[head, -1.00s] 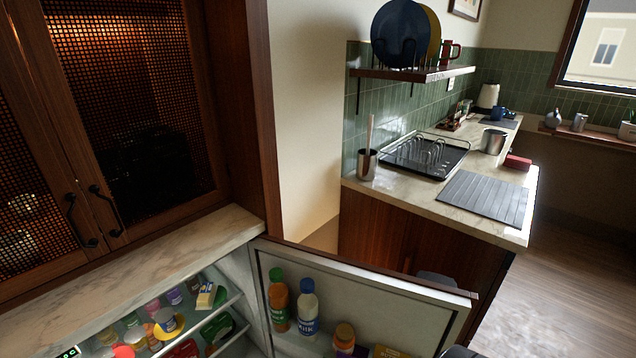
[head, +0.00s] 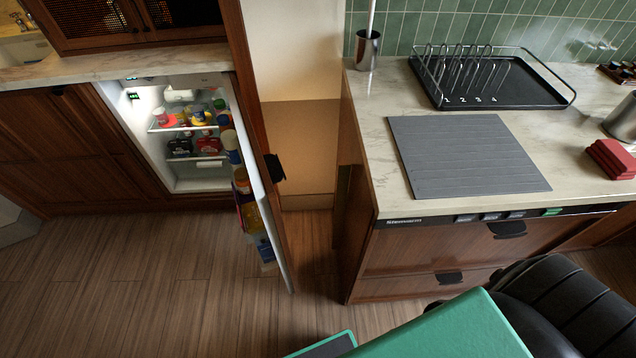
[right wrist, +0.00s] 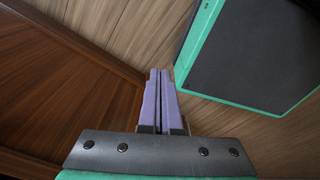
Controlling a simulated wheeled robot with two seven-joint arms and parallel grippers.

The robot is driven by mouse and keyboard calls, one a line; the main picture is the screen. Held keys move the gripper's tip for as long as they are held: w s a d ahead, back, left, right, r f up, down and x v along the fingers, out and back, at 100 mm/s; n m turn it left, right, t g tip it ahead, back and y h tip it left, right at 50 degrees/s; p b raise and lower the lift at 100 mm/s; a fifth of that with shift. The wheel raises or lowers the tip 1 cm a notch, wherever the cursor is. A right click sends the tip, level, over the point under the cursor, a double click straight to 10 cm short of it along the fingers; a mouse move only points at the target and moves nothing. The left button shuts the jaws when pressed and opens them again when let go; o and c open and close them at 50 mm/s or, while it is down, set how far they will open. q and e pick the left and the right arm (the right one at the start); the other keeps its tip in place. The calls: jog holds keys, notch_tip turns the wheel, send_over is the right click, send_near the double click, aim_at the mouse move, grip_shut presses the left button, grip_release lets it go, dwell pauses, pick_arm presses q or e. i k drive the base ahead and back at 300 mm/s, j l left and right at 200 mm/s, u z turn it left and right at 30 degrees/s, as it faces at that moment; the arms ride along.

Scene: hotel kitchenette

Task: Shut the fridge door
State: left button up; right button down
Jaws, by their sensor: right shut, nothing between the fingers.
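The fridge (head: 200,186) is built into the wooden cabinets at the left of the head view, lit inside, with food on its shelves. Its door (head: 268,200) stands open and sticks out toward me, seen nearly edge-on. Bottles and cartons sit in the door's racks, and a dark handle (head: 275,168) is on its outer side. My right gripper (right wrist: 160,72) is shut and empty in the right wrist view, above the wood floor and beside a brown wooden panel. That panel's identity is unclear. My right gripper is out of the head view; my left gripper is in neither view.
A counter (head: 375,110) with a grey mat (head: 465,157) and a black dish rack (head: 490,85) stands right of the door, over wooden drawers (head: 440,255). A narrow gap separates it from the fridge cabinet. The floor (head: 120,285) in front of the fridge is clear.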

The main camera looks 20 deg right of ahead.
aim_at(260, 166)
jog(key=k+l+u, duration=0.35)
jog(key=k+l, duration=0.7)
jog(key=i+j+u, duration=0.1)
jog(key=j+u, duration=0.35)
jog(key=i+j+u, duration=0.2)
jog(key=u, duration=0.2)
jog(key=j, duration=0.1)
